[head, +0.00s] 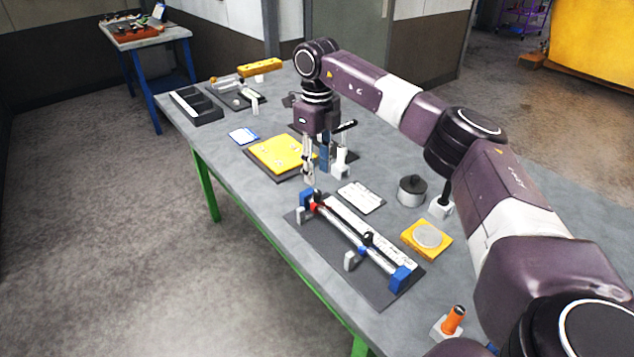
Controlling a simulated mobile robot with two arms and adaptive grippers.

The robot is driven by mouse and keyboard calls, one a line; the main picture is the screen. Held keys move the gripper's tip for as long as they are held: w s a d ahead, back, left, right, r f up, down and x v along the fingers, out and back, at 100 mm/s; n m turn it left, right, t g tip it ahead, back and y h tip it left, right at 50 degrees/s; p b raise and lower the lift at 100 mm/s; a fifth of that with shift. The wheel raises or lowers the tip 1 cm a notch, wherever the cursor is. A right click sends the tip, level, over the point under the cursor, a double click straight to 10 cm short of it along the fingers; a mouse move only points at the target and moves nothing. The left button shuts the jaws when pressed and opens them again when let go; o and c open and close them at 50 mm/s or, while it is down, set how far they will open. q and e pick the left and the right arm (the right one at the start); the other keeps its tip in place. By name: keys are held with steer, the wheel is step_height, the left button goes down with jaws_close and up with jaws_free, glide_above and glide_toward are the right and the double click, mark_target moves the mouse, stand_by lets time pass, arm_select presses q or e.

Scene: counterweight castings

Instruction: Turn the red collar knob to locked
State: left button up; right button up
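The red collar knob (313,207) is a small red part near the far left end of a rod fixture (349,232). The fixture has a silver rod, blue end blocks and a white labelled strip on a dark base plate. My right gripper (309,181) points down just above and behind the red knob, apart from it as far as I can see. Its fingers look close together, but I cannot tell whether they are open or shut. The knob is too small to read its setting. My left gripper is not in view.
A yellow plate (279,153) lies left of the gripper. An orange-handled piece (453,320) is near the front.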

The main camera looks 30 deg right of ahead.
mark_target(317, 192)
step_height(317, 192, up, 6)
steer(key=shift+f, duration=0.15)
stand_by(0.6)
